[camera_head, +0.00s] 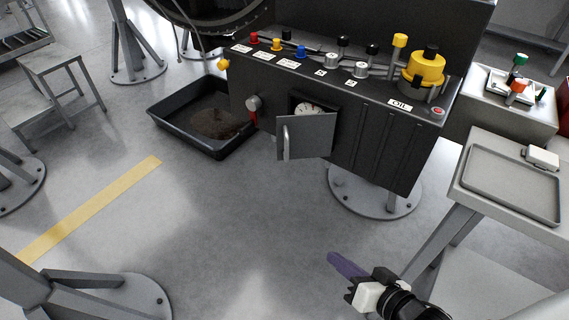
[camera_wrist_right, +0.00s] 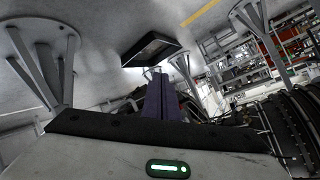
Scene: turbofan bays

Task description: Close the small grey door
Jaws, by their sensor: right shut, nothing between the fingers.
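The small grey door (camera_head: 308,137) stands open on the front of the black cabinet (camera_head: 375,150) in the head view. It has a vertical handle on its left part, and a pale round gauge shows in the opening (camera_head: 312,107) behind it. My right gripper (camera_head: 345,264) is at the lower right of the head view, well in front of the door and apart from it. Its purple fingers are shut and empty; they also show in the right wrist view (camera_wrist_right: 160,98). My left gripper is not in view.
A black drip tray (camera_head: 178,140) lies on the floor left of the cabinet. A table with a grey tray (camera_head: 510,185) stands at the right. Steps (camera_head: 55,85) are at the far left. The floor between my right gripper and the door is clear.

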